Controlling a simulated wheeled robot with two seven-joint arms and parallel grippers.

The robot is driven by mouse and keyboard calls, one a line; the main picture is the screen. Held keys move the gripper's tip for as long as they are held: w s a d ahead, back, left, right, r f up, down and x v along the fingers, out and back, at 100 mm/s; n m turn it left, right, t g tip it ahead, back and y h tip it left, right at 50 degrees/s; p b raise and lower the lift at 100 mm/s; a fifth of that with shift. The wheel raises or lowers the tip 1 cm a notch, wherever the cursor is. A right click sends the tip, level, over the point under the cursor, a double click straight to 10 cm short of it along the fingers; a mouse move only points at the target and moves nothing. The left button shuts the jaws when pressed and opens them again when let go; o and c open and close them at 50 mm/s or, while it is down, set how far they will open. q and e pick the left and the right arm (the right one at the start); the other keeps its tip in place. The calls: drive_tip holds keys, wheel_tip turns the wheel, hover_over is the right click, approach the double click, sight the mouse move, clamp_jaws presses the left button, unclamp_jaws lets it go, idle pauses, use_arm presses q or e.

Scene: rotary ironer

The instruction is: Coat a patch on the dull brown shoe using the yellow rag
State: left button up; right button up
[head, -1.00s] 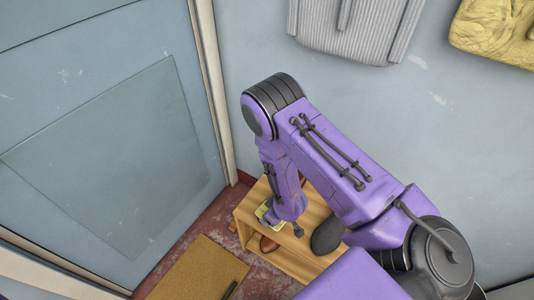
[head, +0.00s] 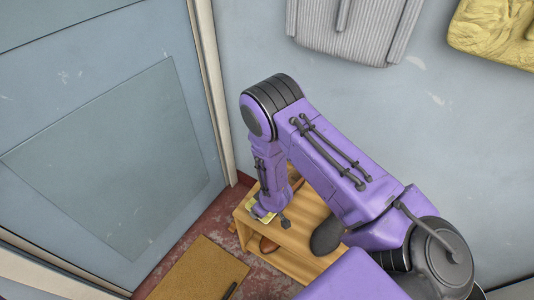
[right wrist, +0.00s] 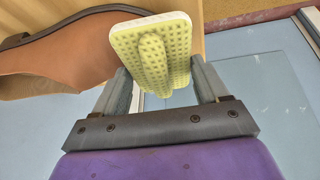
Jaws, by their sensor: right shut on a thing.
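The yellow rag (right wrist: 150,52) is a pale yellow, dimpled pad with a raised ridge. My right gripper (right wrist: 165,85) is shut on that ridge. In the head view, the rag (head: 262,212) shows at the left end of the wooden bench under my right arm. My left gripper is out of view.
A glazed door (head: 110,155) is at the left.

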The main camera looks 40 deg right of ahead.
drive_tip(key=shift+w+a, duration=0.15)
drive_tip(key=shift+w, duration=0.35)
drive_tip(key=r+p, duration=0.3)
drive_tip(key=r, duration=0.1)
drive_tip(key=r+p, duration=0.1)
drive_tip(key=p, duration=0.1)
drive_tip(key=shift+s+a+r+p, duration=0.1)
drive_tip(key=shift+a+r+p, duration=0.2)
drive_tip(key=shift+r, duration=0.1)
wheel_tip(320, 180, up, 3)
drive_tip(key=p, duration=0.3)
drive_tip(key=shift+a+r, duration=0.1)
drive_tip(key=shift+r, duration=0.05)
